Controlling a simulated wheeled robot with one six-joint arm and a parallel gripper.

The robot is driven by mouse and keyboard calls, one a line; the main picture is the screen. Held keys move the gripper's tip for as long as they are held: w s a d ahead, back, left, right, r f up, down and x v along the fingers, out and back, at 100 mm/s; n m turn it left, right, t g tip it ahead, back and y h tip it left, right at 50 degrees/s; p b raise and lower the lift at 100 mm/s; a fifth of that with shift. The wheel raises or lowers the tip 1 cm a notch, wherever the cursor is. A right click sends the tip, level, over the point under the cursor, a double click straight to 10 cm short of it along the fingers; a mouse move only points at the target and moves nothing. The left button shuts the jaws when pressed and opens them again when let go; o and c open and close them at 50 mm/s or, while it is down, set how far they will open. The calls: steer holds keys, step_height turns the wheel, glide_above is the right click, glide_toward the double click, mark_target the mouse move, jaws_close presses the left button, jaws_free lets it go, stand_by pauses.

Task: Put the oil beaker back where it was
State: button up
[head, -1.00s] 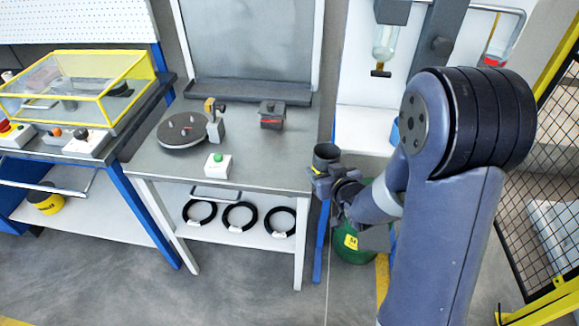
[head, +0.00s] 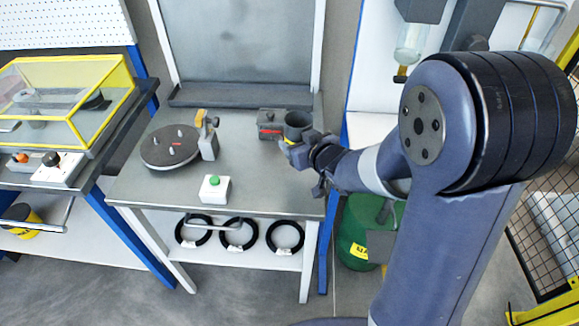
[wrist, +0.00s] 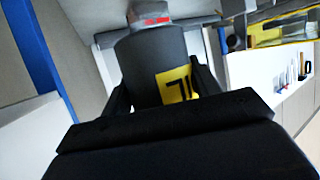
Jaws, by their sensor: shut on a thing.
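The oil beaker (head: 299,122) is a dark grey cup. In the head view it stands upright over the right part of the steel table (head: 245,181), beside a small dark block with a red stripe. I cannot tell how high above the table top it is. In the wrist view the beaker (wrist: 150,55) fills the upper middle, with a yellow label on its side. My gripper (head: 293,143) is shut on the beaker, one finger on each side of it (wrist: 160,92). What is inside the beaker is hidden.
On the table are a round dark turntable (head: 170,146) with pegs, the dark block (head: 270,121) and a white box with a green button (head: 215,189). A green drum (head: 355,235) stands right of the table.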

steer(key=shift+f+b, duration=0.35)
steer(key=shift+f, duration=4.55)
steer(key=shift+f, duration=0.2)
steer(key=o, duration=1.1)
steer(key=shift+o, duration=0.2)
steer(key=shift+r, duration=0.1)
steer(key=shift+r, duration=0.2)
steer(key=shift+s+d, duration=0.2)
steer(key=shift+s, duration=0.1)
steer(key=v, duration=1.1)
steer(key=shift+s+d+b, duration=0.1)
steer(key=shift+b, duration=0.25)
